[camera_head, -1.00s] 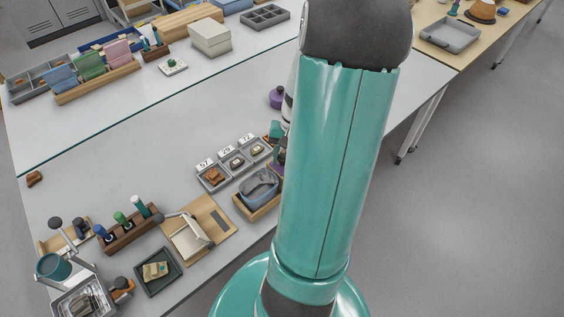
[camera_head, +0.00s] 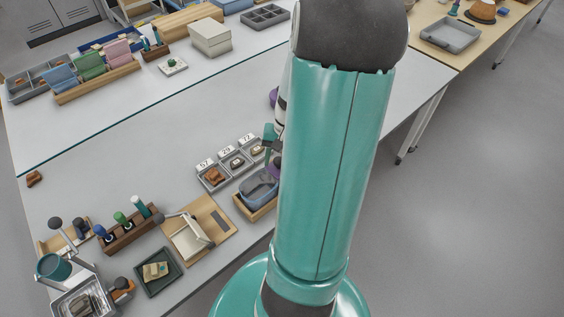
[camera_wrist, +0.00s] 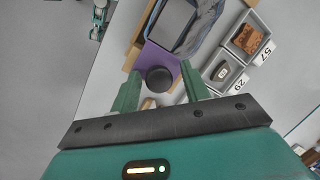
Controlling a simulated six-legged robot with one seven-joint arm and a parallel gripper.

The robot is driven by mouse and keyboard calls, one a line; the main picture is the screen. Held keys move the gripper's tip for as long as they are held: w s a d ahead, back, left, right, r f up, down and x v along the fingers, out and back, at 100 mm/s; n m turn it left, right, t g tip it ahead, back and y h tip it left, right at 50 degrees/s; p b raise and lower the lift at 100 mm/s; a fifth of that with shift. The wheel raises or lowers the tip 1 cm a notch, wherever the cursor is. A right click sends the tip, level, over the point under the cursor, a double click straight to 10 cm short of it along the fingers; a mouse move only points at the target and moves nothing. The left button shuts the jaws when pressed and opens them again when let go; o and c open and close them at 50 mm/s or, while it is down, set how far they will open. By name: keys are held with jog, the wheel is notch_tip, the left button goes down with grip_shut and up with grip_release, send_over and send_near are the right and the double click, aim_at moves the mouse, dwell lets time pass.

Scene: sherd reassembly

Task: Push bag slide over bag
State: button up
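The bag (camera_head: 259,184), blue-grey and soft-looking, lies in an open wooden tray (camera_head: 262,208) at the table's front edge. It also shows at the top of the wrist view (camera_wrist: 206,28). A purple slide (camera_wrist: 155,57) with a round black knob (camera_wrist: 159,78) is at the tray's near end in the wrist view. My gripper (camera_wrist: 160,71) is open, its two green fingers apart, with the knob between them in the picture. I cannot tell whether either finger touches it. In the head view my arm hides most of the gripper and slide.
Small grey trays with sherds and number cards (camera_head: 214,177) stand beside the wooden tray. A wooden board with a white frame (camera_head: 190,238), a rack of bottles (camera_head: 130,228) and a dark tray (camera_head: 158,270) lie to the left. The table behind is mostly clear.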

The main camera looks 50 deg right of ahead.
jog(key=shift+a+f, duration=0.15)
jog(key=shift+f, duration=0.25)
jog(key=shift+w+d+r, duration=0.1)
jog(key=shift+d+r, duration=0.25)
jog(key=shift+r, duration=0.8)
jog(key=shift+s+v, duration=0.2)
jog(key=shift+v, duration=1.5)
jog(key=shift+d, duration=0.1)
